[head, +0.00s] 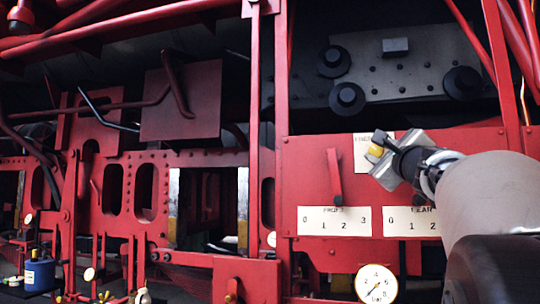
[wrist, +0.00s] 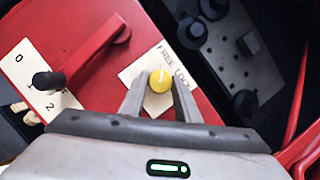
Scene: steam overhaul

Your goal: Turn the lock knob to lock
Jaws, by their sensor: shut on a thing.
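The lock knob (head: 375,151) is a small round yellow knob on the red panel, partly covered by my gripper in the head view. It also shows in the wrist view (wrist: 160,81), in front of a cream plate (wrist: 147,91) lettered FREE and LOCK. A small pale mark shows on the knob's face, but I cannot read which word it points to. My gripper (head: 381,147) reaches in from the right. In the wrist view its two fingers (wrist: 159,88) are shut on the knob, one on each side.
A red lever (head: 335,176) stands out left of the knob, above a scale plate (head: 333,221) numbered 0 to 3. Another scale plate (head: 412,222) lies below my arm. A round gauge (head: 376,285) sits lower down. Dark round fittings (head: 347,97) protrude above the panel.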

